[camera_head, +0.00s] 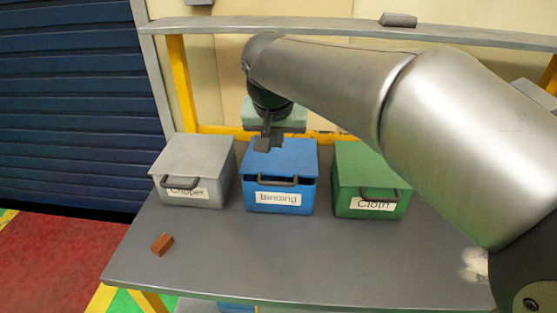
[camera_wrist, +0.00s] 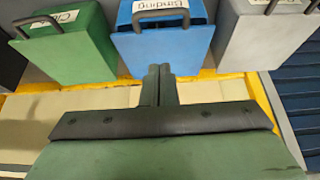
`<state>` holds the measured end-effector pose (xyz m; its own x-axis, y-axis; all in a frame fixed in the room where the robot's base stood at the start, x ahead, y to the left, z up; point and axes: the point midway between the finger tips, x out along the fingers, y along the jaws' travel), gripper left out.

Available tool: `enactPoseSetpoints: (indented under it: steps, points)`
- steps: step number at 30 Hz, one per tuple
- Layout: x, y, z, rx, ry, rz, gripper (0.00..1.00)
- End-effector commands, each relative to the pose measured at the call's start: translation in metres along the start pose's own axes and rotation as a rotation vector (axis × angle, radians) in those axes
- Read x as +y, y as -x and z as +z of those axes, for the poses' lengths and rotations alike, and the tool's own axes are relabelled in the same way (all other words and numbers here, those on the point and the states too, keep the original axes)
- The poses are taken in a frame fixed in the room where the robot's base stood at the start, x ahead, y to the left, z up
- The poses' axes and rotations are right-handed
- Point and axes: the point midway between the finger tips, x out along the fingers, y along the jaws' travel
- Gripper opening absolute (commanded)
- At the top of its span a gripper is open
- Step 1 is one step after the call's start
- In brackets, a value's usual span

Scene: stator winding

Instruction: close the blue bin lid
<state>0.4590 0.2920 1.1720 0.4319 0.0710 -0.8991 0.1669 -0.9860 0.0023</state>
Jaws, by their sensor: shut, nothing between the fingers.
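The blue bin (camera_head: 284,203), labelled "Binding", stands in the middle of the grey table. Its blue lid (camera_head: 296,161) lies over the top, with a dark gap showing along the front under the lid edge. A dark handle (camera_head: 277,182) is at the front. In the wrist view the blue bin (camera_wrist: 165,48) is just beyond my fingertips. My gripper (camera_head: 266,146) is shut and empty, pointing down over the rear left part of the lid. Its closed fingers also show in the wrist view (camera_wrist: 158,72). I cannot tell whether the fingertips touch the lid.
A grey bin (camera_head: 192,160) labelled "Copper" stands to the left, and a green bin (camera_head: 367,165) labelled "Cloth" to the right, both with lids down. A small brown block (camera_head: 162,244) lies at the table's front left. A shelf (camera_head: 220,25) runs behind. The front table is mostly clear.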

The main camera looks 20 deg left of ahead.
Motion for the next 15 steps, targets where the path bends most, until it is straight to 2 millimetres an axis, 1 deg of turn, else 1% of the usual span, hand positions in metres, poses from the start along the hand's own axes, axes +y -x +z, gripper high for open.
enactPoseSetpoints:
  steps: [1, 9, 11, 15]
  points:
    - [0.000, -0.011, 0.001, -0.006, 0.001, 0.003, 0.00]
    - [-0.001, -0.069, 0.001, -0.005, 0.001, 0.000, 0.00]
    - [-0.001, -0.080, 0.001, -0.004, 0.001, 0.000, 0.00]
    - [-0.001, -0.094, 0.017, -0.002, 0.002, -0.002, 0.00]
